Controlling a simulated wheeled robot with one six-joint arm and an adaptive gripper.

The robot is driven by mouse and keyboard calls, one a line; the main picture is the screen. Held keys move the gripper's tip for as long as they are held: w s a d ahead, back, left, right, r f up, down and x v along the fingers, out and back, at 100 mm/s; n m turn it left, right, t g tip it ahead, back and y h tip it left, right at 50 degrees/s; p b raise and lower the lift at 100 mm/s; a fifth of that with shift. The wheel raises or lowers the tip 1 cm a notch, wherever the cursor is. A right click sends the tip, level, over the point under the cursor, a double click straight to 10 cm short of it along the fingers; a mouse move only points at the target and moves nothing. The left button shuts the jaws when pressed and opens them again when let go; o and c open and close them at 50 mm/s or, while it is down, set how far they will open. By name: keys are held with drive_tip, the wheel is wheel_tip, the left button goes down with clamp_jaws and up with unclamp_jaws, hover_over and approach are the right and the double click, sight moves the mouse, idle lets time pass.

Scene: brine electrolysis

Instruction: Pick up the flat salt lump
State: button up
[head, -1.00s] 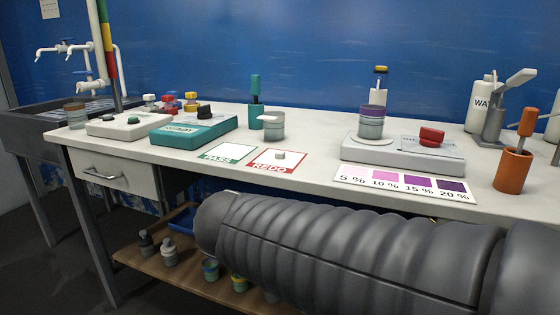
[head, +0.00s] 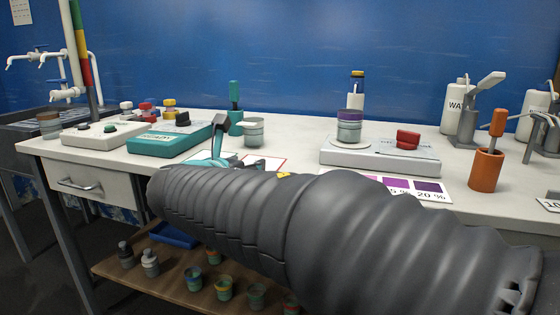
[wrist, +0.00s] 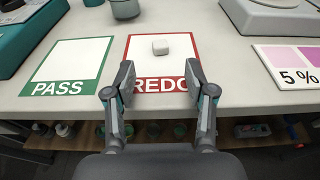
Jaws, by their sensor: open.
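A small pale grey-white flat lump (wrist: 160,47) lies on the white area of the red-bordered REDO card (wrist: 130,52) in the wrist view. My gripper (wrist: 159,85) is open and empty, its fingertips apart over the near part of that card, on the near side of the lump. In the head view my gripper (head: 212,150) shows partly above my arm, over the card area. The arm hides the lump and most of the REDO card (head: 284,161) there.
The green-bordered PASS card (wrist: 67,65) lies left of REDO. A jar (head: 253,130) stands behind the cards, with a teal device (head: 165,140) to the left and a scale (head: 375,157) to the right. The percent card (wrist: 290,65) lies right of REDO.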

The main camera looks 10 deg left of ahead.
sight(257, 159)
drive_tip(key=shift+x, duration=3.35)
drive_tip(key=shift+s, duration=0.1)
drive_tip(key=c, duration=1)
